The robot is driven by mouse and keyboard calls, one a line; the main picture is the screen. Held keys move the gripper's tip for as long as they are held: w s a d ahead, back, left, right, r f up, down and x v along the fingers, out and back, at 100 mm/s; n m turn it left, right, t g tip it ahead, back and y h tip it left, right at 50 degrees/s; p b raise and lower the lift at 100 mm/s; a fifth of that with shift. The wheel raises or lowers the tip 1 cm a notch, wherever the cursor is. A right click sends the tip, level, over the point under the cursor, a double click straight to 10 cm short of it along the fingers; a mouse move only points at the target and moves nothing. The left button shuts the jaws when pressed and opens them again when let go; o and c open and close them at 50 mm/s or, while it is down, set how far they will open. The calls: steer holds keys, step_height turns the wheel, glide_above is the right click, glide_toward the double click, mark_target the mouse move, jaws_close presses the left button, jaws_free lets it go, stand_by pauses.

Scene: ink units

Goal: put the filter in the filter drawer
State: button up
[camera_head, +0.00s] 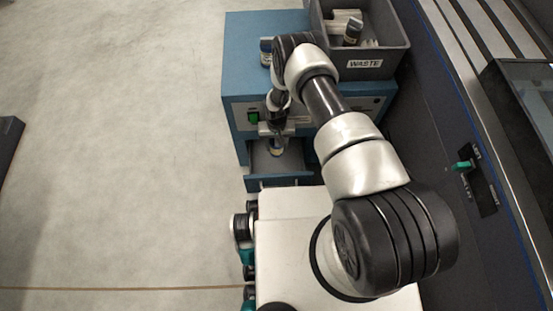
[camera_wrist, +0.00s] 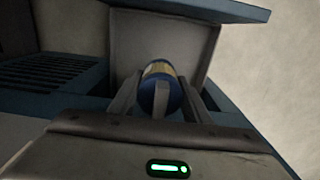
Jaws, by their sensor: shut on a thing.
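The filter (camera_wrist: 160,90) is a small cylinder with a blue end and a yellowish band. My gripper (camera_wrist: 165,100) is shut on it. In the head view the filter (camera_head: 277,148) shows below my gripper (camera_head: 276,140), over the open filter drawer (camera_head: 262,184) of the blue cabinet. In the wrist view the grey drawer interior (camera_wrist: 192,38) lies behind and around the filter. I cannot tell whether the filter touches the drawer floor.
A grey bin labelled WASTE (camera_head: 364,64) stands on the blue cabinet (camera_head: 245,50) and holds several items. Another small cylinder (camera_head: 266,46) stands on the cabinet top. A green switch (camera_head: 254,118) is on its front. A dark panel with a green lever (camera_head: 463,166) is at right.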

step_height(320, 180, down, 11)
steer(key=b, duration=0.3)
steer(key=shift+f, duration=0.1)
steer(key=o, duration=1.1)
step_height(320, 180, up, 12)
steer(key=p, duration=0.4)
steer(key=shift+r, duration=0.2)
